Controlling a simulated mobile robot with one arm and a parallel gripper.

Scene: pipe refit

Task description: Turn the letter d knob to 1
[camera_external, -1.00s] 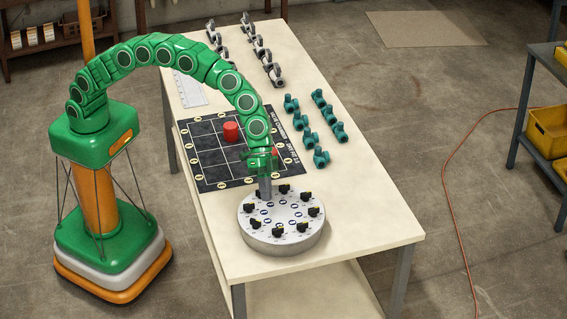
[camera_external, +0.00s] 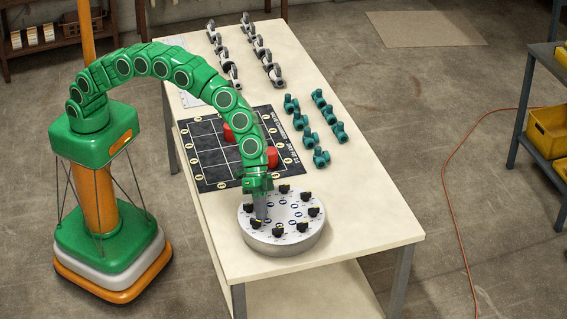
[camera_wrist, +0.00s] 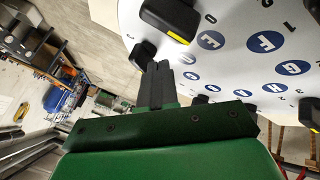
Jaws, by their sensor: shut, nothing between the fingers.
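A round grey-white dial plate (camera_external: 285,243) lies on the table, ringed by several black knobs with yellow marks. My gripper (camera_external: 261,214) points down over the plate's left side, close behind the front-left knob (camera_external: 257,224). In the wrist view my gripper (camera_wrist: 160,75) has its dark fingers together with nothing between them. A knob with a yellow mark (camera_wrist: 170,20) is above the fingertips, and another black knob (camera_wrist: 143,54) is just to their left. Blue lettered discs (camera_wrist: 265,42) show on the plate. I cannot tell which knob is letter d.
Behind the plate lies a black grid mat (camera_external: 212,183) with a red cylinder (camera_external: 271,157) and another partly hidden by my arm. Teal pipe fittings (camera_external: 321,158) and grey fittings (camera_external: 273,74) stand farther back on the table (camera_external: 370,215). The table's front right is clear.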

